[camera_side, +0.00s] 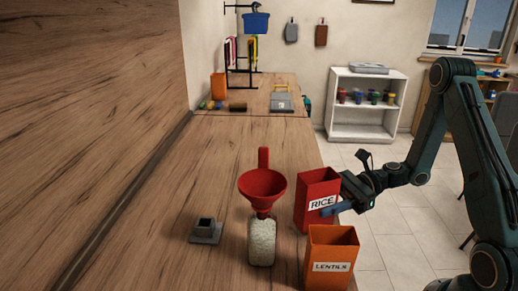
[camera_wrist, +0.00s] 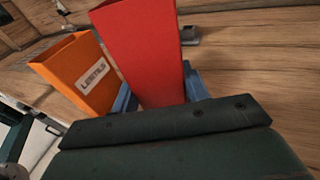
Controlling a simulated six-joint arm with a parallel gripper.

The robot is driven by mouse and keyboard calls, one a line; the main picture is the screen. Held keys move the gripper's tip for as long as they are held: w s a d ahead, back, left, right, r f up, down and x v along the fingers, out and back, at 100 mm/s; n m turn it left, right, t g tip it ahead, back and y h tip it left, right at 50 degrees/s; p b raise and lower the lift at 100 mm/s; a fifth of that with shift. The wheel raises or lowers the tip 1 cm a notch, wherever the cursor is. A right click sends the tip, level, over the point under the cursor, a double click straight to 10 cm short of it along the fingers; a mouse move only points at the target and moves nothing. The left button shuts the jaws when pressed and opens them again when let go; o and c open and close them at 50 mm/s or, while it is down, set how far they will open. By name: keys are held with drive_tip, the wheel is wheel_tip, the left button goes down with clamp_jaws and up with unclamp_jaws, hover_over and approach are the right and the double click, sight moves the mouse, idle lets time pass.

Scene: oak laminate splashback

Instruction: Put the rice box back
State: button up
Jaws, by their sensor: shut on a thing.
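The red rice box (camera_side: 318,196), open-topped with a white RICE label, stands upright on the counter near its right edge. My gripper (camera_side: 338,207) is shut on it from the right, low on its side. In the wrist view the red box (camera_wrist: 143,50) sits between the blue fingers (camera_wrist: 158,92). A clear jar filled with white grains (camera_side: 262,243) stands to the left of the box. A red funnel (camera_side: 262,186) sits in the jar's mouth. Whether the rice box touches the counter is hard to tell.
An orange LENTILS box (camera_side: 331,257) stands close in front of the rice box, also seen in the wrist view (camera_wrist: 80,72). A small grey holder (camera_side: 206,231) lies left of the jar. The counter (camera_side: 225,150) behind the jar is clear. A wood splashback (camera_side: 85,110) borders the left.

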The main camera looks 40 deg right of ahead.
drive_tip(key=shift+f, duration=1.45)
drive_tip(key=shift+f, duration=0.15)
drive_tip(key=o, duration=1.2)
drive_tip(key=shift+r, duration=0.2)
drive_tip(key=v, duration=1.2)
